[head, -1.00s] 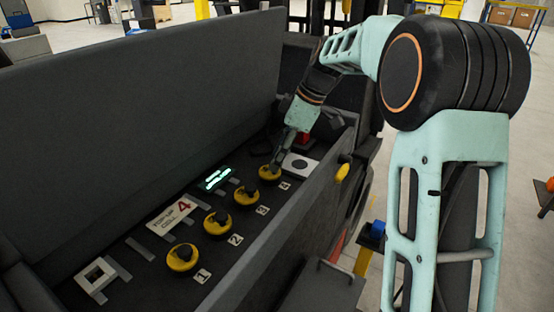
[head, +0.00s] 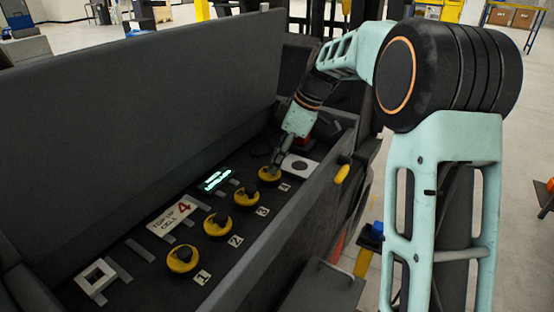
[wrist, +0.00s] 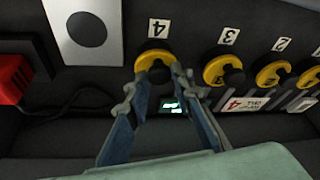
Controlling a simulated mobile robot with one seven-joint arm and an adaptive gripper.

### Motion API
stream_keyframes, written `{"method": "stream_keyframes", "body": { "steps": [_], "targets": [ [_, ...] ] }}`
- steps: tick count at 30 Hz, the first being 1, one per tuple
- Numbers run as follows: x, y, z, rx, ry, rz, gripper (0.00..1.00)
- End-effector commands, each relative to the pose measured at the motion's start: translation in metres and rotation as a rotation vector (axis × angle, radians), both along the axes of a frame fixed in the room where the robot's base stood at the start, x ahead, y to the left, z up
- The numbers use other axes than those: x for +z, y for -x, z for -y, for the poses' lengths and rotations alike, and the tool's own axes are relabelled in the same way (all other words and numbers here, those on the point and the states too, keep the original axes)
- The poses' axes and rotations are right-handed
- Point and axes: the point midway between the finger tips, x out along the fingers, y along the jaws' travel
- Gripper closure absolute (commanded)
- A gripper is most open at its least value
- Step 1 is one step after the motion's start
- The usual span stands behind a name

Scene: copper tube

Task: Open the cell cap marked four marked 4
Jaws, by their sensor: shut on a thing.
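The cell cap marked 4 (head: 270,175) is a round yellow cap with a black knob, at the far end of the row in the head view. In the wrist view the yellow cap (wrist: 150,58) sits just below the label "4" (wrist: 158,28). My gripper (head: 274,168) reaches down to this cap. In the wrist view the fingers of my gripper (wrist: 156,74) come in from below, one on each side of the black knob, shut on it. The cap looks seated in its place.
Caps marked 3 (head: 246,195), 2 (head: 217,223) and 1 (head: 182,258) line up nearby. A "Top up cell 4" sign (head: 172,217) and a lit display (head: 216,180) lie beside them. A white plate (head: 299,166) and red connector (wrist: 14,77) are close. Tray walls surround them.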

Motion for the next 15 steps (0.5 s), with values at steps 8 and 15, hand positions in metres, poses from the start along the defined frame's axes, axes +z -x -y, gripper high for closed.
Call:
{"method": "stream_keyframes", "body": {
  "steps": [8,15],
  "targets": [
    [0.010,-0.002,-0.005,0.003,0.057,-0.041,1.00],
    [0.019,-0.006,-0.011,0.004,0.161,-0.109,1.00]
  ]
}}
